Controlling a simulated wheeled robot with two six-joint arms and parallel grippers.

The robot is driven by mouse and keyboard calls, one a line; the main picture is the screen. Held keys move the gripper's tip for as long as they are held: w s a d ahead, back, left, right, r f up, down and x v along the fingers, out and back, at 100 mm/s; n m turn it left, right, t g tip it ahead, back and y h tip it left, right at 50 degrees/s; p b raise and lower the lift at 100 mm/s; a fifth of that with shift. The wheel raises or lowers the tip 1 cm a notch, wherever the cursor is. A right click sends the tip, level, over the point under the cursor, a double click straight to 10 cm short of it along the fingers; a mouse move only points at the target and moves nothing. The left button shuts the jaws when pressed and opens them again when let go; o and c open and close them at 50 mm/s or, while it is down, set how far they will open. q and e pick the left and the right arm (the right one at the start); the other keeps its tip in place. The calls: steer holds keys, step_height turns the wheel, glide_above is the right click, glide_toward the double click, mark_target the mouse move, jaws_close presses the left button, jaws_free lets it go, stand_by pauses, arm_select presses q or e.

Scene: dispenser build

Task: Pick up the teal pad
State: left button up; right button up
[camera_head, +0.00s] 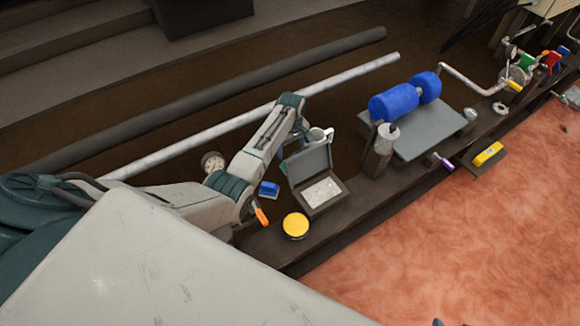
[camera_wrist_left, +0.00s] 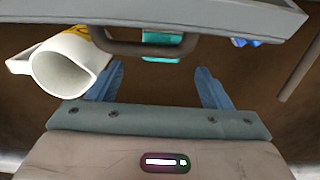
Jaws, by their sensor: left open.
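The teal pad (camera_wrist_left: 160,50) shows in the left wrist view near the top middle, partly hidden behind a dark looped handle (camera_wrist_left: 118,47). I cannot make it out in the head view. My left gripper (camera_wrist_left: 160,88) is open and empty, its two blue-grey fingers spread wide. In the picture the pad lies just above the gap between the fingers, apart from them. In the head view my left arm bends down behind the open case, and its fingertips are hard to make out. My right gripper does not show.
A white mug (camera_wrist_left: 66,66) lies close to the left finger. The grey open case (camera_head: 312,163) stands near the wrist. A yellow-topped tin (camera_head: 296,225), a blue block (camera_head: 268,189) and a grey bottle (camera_head: 381,150) are nearby. A blue roller (camera_head: 393,102) sits farther right.

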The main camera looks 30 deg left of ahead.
arm_select(q)
steer(key=f, duration=0.1)
steer(key=f+b, duration=0.1)
steer(key=f, duration=0.3)
steer(key=shift+s+a+b, duration=0.1)
steer(key=shift+a+b, duration=0.15)
steer(key=shift+b, duration=0.1)
steer(key=shift+f, duration=0.25)
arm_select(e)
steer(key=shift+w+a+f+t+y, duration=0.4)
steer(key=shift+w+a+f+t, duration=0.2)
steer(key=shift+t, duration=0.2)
arm_select(q)
steer(key=shift+c, duration=0.4)
steer(key=c, duration=1.3)
steer(key=shift+o, duration=0.2)
steer(key=shift+r, duration=0.15)
